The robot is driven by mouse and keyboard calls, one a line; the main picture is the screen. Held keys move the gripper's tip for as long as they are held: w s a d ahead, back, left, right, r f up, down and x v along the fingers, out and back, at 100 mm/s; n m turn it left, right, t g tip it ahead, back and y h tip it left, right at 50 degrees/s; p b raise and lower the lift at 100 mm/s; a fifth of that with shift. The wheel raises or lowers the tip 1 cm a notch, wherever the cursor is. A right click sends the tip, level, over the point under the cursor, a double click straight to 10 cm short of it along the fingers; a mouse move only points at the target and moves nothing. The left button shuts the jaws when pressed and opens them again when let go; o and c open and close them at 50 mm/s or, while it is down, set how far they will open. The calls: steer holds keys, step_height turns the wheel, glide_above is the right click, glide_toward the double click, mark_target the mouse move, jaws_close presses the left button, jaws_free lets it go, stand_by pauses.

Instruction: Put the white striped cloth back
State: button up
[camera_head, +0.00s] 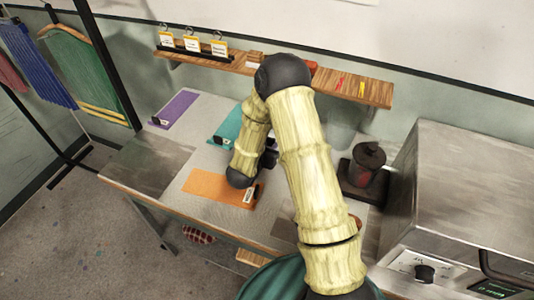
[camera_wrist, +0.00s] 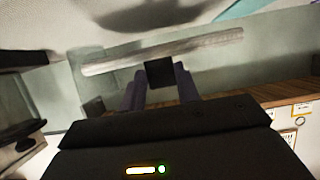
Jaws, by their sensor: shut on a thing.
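My gripper (camera_wrist: 159,75) is shut on a small black block (camera_wrist: 159,72) in the wrist view. A long pale strip, which looks like the white striped cloth (camera_wrist: 205,44) seen nearly edge-on, lies just beyond the block; its stripes cannot be made out. In the head view my arm hides most of my gripper (camera_head: 268,158), which is over the work table, and the held cloth cannot be seen there.
Purple (camera_head: 177,108), teal (camera_head: 228,122) and orange (camera_head: 215,186) cloths lie on the table (camera_head: 190,160). A wall shelf (camera_head: 350,85) with tagged hooks (camera_head: 192,44) runs behind. A dark pot (camera_head: 368,165) and metal machine (camera_head: 455,190) stand right. Hanging cloths (camera_head: 80,75) are left.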

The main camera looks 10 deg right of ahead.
steer(key=shift+f, duration=0.1)
steer(key=shift+f, duration=1.95)
steer(key=shift+s+f, duration=0.1)
steer(key=shift+f, duration=0.2)
steer(key=shift+f, duration=0.1)
